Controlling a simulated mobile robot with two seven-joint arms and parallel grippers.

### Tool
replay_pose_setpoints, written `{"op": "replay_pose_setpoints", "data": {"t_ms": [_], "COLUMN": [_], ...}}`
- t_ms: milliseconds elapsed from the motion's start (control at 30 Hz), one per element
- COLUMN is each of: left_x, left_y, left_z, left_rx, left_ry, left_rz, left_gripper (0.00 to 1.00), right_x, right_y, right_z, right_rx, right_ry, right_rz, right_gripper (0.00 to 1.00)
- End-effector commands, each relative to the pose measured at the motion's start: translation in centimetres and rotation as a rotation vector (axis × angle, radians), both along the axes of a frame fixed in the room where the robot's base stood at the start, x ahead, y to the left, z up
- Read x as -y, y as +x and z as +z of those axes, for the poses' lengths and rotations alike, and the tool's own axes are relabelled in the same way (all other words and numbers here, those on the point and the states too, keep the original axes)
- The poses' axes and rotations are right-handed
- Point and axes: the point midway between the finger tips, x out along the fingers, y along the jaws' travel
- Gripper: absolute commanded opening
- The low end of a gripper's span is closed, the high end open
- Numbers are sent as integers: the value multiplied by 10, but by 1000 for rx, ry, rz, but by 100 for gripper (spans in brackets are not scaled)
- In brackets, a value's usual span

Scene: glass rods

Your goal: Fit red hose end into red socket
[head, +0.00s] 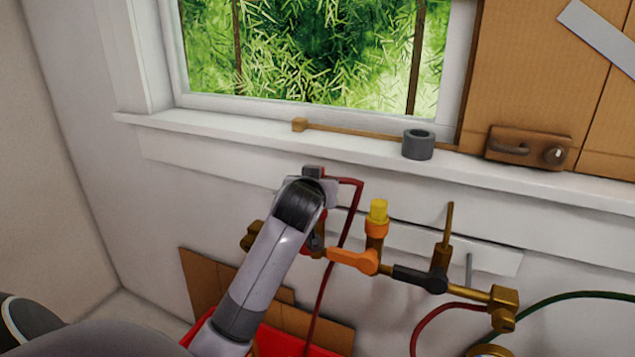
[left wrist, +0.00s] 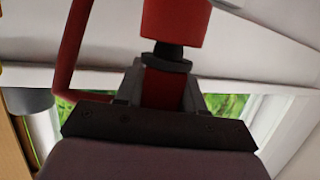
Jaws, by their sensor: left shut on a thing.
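My left gripper (head: 324,185) is shut on the red hose end (left wrist: 163,90), in front of the wall below the window sill. The red hose (head: 350,195) bends right from the gripper and hangs down. In the left wrist view, which looks upside down, the held end's black tip (left wrist: 168,55) meets a wider red cylinder, the red socket (left wrist: 175,20). The two are in line; how deep the tip sits I cannot tell. In the head view only a sliver of the red socket (head: 321,222) shows beside my arm. My right gripper is not in view.
A brass manifold with an orange valve (head: 352,261), a yellow-capped outlet (head: 378,212) and a black valve (head: 419,279) runs right of my arm. A grey roll (head: 418,145) and a wooden stick (head: 370,134) lie on the sill. A green hose (head: 570,297) is far right.

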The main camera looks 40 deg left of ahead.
Motion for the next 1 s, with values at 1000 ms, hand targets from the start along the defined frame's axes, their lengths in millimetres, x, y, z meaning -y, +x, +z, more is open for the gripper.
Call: {"op": "replay_pose_setpoints", "data": {"t_ms": [1000], "left_x": [0], "left_y": [0], "left_z": [0], "left_rx": [2], "left_ry": [1], "left_rz": [0], "left_gripper": [1], "right_x": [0], "right_y": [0], "right_z": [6], "right_rx": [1], "right_ry": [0], "right_rz": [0], "right_gripper": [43]}}
